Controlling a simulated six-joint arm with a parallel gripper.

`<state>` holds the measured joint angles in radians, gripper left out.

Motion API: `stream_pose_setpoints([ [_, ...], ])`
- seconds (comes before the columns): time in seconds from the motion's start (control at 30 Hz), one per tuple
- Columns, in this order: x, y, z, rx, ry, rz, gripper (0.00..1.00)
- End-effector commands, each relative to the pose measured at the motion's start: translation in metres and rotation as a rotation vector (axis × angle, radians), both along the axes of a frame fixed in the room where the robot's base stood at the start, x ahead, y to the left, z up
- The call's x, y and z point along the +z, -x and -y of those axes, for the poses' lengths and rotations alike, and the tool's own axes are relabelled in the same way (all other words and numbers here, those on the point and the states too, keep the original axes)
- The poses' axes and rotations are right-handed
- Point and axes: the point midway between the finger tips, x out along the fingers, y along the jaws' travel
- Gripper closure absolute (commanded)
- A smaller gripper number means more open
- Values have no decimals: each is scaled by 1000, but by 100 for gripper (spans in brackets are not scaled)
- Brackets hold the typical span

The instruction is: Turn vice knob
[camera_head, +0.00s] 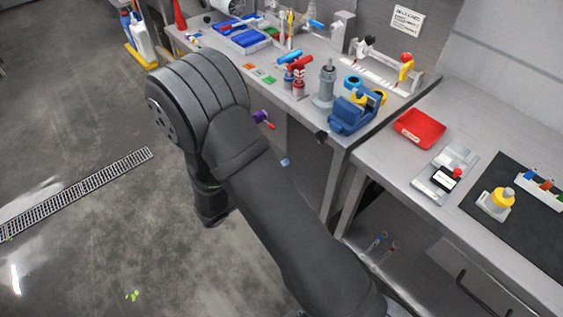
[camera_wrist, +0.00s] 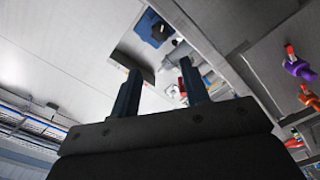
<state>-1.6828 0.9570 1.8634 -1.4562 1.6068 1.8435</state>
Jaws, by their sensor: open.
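The blue bench vice (camera_head: 350,115) is mounted at the front right corner of the back bench. A dark knob (camera_head: 321,137) sticks out at its front, past the bench edge. In the wrist view, a blue body that looks like the vice (camera_wrist: 153,29) is at the top, with a small dark knob-like end (camera_wrist: 177,42) beside it. My gripper (camera_wrist: 160,66) is open, and nothing shows held between its two fingers. The vice lies beyond the fingertips, apart from them. In the head view my arm hides the gripper.
A grey cylindrical fixture (camera_head: 326,87) and red-handled valves (camera_head: 298,75) stand left of the vice. A red tray (camera_head: 420,128) sits on the right bench. A purple fitting (camera_head: 260,117) projects at the bench front near my arm. Open floor lies left.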

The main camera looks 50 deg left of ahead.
Motion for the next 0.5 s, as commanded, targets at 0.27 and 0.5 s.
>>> stream_pose_setpoints([
  [0.27,17,-35,-2,-270,187,-118,58],
  [0.5,38,-73,-5,-526,437,-456,58],
])
